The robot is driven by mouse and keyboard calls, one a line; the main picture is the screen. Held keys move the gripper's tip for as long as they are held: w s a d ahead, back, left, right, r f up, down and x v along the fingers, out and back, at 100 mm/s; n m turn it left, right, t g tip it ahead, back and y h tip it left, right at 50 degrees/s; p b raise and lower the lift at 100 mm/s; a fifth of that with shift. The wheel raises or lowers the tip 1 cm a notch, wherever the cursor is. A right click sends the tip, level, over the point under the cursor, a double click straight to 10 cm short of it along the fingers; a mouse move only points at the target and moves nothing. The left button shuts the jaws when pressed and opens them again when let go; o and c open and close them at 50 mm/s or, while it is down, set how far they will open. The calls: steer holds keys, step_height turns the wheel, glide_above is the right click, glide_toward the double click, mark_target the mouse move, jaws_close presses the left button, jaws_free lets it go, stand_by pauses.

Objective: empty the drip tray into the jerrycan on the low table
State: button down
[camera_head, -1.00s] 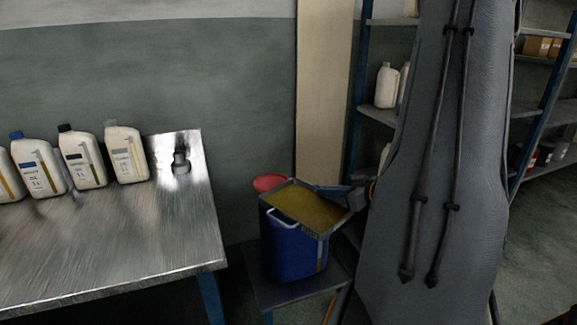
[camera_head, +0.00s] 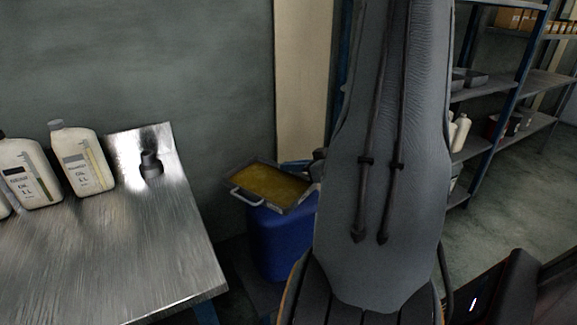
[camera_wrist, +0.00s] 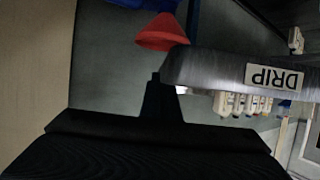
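The drip tray (camera_head: 302,201) holds yellow-brown oil and looks about level in the head view. It is above the blue jerrycan (camera_head: 282,245), which stands on the low table (camera_head: 236,272). The wrist view shows the tray's grey side with an upside-down DRIP label (camera_wrist: 273,77). My gripper (camera_wrist: 160,90) is shut on the tray's edge; in the head view it is mostly hidden behind my arm. A red funnel (camera_wrist: 162,33) shows beyond the tray in the wrist view. The tray hides the funnel and the jerrycan's top in the head view.
A metal workbench (camera_head: 120,235) stands at left with white oil bottles (camera_head: 82,158) and a small dark fitting (camera_head: 151,165) on it. Blue-framed shelves (camera_head: 500,110) stand at right. A wall is behind the low table.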

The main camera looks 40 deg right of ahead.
mark_target(292, 176)
steer(key=shift+f+b, duration=1.75)
steer(key=shift+b, duration=0.25)
steer(key=shift+s+r+m+g+p, duration=0.1)
steer(key=shift+r+m+g+p, duration=0.45)
steer(key=shift+p, duration=1.85)
steer(key=shift+w+d+r+g+p, duration=0.15)
steer(key=shift+r+g+p, duration=0.45)
steer(key=shift+p, duration=1.9)
steer(key=shift+w+r+g+p, duration=0.15)
steer(key=shift+r+g+p, duration=0.4)
steer(key=shift+p, duration=1.9)
